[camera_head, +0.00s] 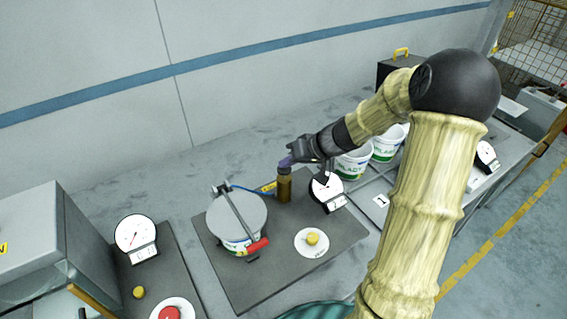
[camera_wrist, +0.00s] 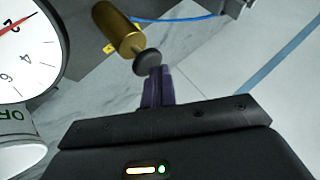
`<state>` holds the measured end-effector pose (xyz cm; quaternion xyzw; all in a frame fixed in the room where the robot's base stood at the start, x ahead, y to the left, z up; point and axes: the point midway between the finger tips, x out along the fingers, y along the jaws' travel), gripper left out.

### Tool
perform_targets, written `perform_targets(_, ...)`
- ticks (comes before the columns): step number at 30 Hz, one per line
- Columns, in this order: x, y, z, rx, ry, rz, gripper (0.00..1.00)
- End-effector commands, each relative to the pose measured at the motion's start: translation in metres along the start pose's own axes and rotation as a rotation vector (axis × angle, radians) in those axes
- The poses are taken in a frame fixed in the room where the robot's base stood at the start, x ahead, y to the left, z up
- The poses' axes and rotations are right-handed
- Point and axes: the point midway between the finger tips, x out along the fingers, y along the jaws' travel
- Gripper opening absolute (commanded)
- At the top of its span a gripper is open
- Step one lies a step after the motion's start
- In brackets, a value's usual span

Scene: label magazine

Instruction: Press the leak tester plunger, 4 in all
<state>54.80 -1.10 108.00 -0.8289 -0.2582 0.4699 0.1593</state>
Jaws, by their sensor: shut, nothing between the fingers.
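The leak tester stands on a dark mat (camera_head: 218,248). Its brass pump cylinder (camera_head: 284,190) is upright and also shows in the wrist view (camera_wrist: 116,28). The plunger's black round cap (camera_wrist: 147,62) sits on a short thin rod above the brass body. My gripper (camera_head: 286,161) is right over the cylinder, its purple fingers (camera_wrist: 159,82) shut and empty. The fingertips are at the cap's edge in the wrist view; I cannot tell whether they touch it. A lidded pot (camera_head: 237,215) with a red-handled clamp (camera_head: 258,245) stands left of the pump, by a blue hose (camera_head: 243,189).
A dial gauge (camera_head: 326,187) stands close right of the pump, large in the wrist view (camera_wrist: 24,48). A white disc (camera_head: 324,249) with a yellow knob (camera_head: 313,239) lies in front. White tubs (camera_head: 352,164) stand behind right. Another gauge (camera_head: 136,234) and red button (camera_head: 169,313) are left.

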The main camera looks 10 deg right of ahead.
Motion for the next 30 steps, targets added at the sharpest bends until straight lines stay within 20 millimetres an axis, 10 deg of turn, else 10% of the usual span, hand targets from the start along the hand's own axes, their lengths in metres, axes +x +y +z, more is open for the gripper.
perform_targets(30, 0.0062, 0.0047, 0.0052, 0.001, -0.002, 0.0, 0.0)
